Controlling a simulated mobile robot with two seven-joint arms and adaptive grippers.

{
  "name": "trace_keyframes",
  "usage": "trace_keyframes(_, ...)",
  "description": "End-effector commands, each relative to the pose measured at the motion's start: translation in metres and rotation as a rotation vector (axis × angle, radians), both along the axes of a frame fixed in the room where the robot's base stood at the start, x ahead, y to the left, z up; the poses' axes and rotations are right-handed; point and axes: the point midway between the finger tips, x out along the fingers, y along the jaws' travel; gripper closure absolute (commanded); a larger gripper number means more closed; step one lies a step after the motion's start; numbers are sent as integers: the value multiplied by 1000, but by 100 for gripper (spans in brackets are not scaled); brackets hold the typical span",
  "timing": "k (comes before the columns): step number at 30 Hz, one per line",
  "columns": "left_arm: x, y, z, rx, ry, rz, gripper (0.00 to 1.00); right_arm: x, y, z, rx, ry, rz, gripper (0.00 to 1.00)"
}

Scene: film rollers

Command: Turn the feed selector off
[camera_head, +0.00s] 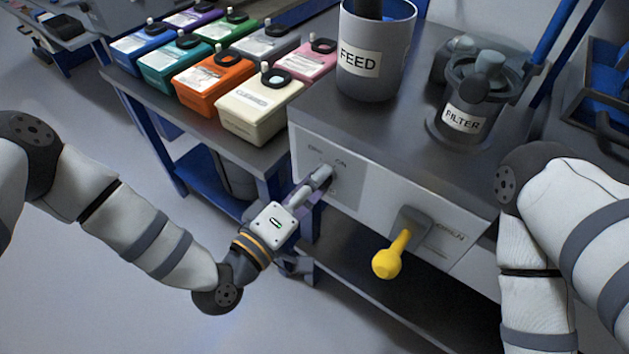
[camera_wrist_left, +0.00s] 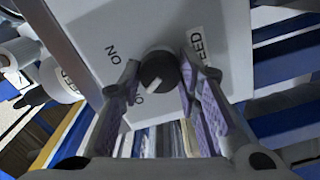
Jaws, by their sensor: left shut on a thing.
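The feed selector is a dark round knob (camera_wrist_left: 159,68) on the pale front panel (camera_head: 350,190) of the machine. In the left wrist view it sits between the two purple-padded fingers of my left gripper (camera_wrist_left: 157,88), which is shut on it. A white mark on the knob points down and a little left in that view. An ON label (camera_wrist_left: 112,54) is left of the knob; a lower label is partly hidden by a finger. In the head view my left gripper (camera_head: 318,182) covers the knob, just below the OFF and ON labels. My right gripper is out of view.
A yellow-handled lever (camera_head: 388,262) projects from the panel, right of my left gripper. A FEED pot (camera_head: 374,55) and a FILTER vessel (camera_head: 462,120) stand on the machine top. Several coloured lidded boxes (camera_head: 213,82) fill the bench at left. Floor is clear at lower left.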

Motion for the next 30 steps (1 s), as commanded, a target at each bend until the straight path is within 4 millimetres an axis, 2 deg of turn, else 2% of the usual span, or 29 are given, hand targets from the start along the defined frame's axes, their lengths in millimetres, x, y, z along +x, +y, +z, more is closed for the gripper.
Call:
trace_keyframes(6, -1, 0, -1, 0, 3, -1, 97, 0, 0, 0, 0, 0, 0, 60)
trace_keyframes(7, -1, 0, -1, 0, 3, -1, 63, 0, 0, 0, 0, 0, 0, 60)
trace_keyframes(9, -1, 0, -1, 0, 3, -1, 49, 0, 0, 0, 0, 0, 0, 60)
trace_keyframes(17, -1, 0, 0, 1, 1, -1, 49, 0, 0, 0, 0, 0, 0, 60)
trace_keyframes(20, -7, 5, -1, 1, 3, -1, 49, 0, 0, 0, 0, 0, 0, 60)
trace_keyframes(30, -76, 55, -1, 1, 6, 1, 49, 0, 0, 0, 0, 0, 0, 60)
